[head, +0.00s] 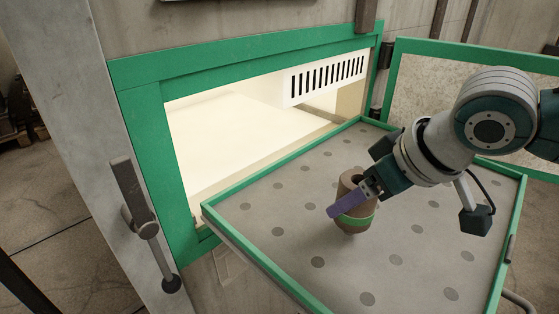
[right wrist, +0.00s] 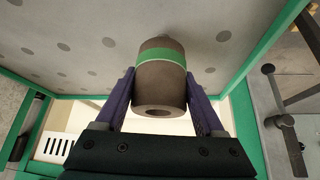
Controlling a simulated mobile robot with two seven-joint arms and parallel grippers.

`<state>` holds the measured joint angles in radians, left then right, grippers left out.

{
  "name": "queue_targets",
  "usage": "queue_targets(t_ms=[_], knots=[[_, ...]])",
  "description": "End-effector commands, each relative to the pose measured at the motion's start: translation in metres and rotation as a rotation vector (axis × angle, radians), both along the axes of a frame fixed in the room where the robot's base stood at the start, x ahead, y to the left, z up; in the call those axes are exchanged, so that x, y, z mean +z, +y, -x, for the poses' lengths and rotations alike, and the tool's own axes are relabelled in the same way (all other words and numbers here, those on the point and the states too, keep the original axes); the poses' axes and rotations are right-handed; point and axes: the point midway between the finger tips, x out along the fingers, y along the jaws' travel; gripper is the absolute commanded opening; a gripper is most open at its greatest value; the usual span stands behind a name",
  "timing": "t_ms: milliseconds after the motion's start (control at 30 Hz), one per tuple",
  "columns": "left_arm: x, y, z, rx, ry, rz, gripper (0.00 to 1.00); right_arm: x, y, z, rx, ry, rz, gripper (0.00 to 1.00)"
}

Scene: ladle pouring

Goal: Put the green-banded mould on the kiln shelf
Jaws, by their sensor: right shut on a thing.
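The green-banded mould (head: 356,222) is a brown, hollow cylinder with a green band near its lower end. My right gripper (head: 347,204) is shut on it, with one purple finger across its near side. In the right wrist view the mould (right wrist: 160,88) sits between both purple fingers, its open end towards the camera. The kiln shelf (head: 300,245) is a grey plate with dark round dots and a green rim. The mould is upright or nearly so over the middle of the shelf. I cannot tell whether its base touches the plate. My left gripper is not in view.
The lit kiln opening (head: 225,135) with its green frame (head: 150,120) is behind and left of the shelf. A slotted white panel (head: 325,78) hangs inside. A handle (head: 140,215) stands at the left. The shelf around the mould is clear.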

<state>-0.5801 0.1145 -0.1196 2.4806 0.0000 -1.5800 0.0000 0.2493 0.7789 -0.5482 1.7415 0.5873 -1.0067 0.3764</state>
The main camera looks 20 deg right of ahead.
Motion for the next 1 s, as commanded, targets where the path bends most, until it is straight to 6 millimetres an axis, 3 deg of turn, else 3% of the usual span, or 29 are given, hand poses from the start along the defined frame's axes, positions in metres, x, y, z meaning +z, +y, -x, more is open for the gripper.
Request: queue_targets(t_ms=[33, 133, 533, 567, 800, 1000], knots=[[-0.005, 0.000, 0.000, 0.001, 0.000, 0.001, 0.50, -0.011, 0.001, 0.000, 0.000, 0.001, -0.002, 0.00], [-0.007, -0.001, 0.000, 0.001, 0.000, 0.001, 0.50, -0.020, 0.000, 0.000, 0.001, -0.001, -0.001, 0.00], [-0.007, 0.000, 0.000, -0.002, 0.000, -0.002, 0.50, -0.025, 0.000, 0.000, 0.000, -0.001, 0.000, 0.00], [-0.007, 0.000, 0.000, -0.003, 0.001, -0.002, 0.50, -0.025, 0.000, 0.000, 0.000, 0.001, 0.000, 0.72], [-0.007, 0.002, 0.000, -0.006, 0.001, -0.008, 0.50, -0.025, 0.000, 0.000, 0.001, 0.000, -0.001, 0.99], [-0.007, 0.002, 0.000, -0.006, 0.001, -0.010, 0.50, -0.025, 0.000, 0.000, 0.001, 0.000, -0.001, 1.00]])
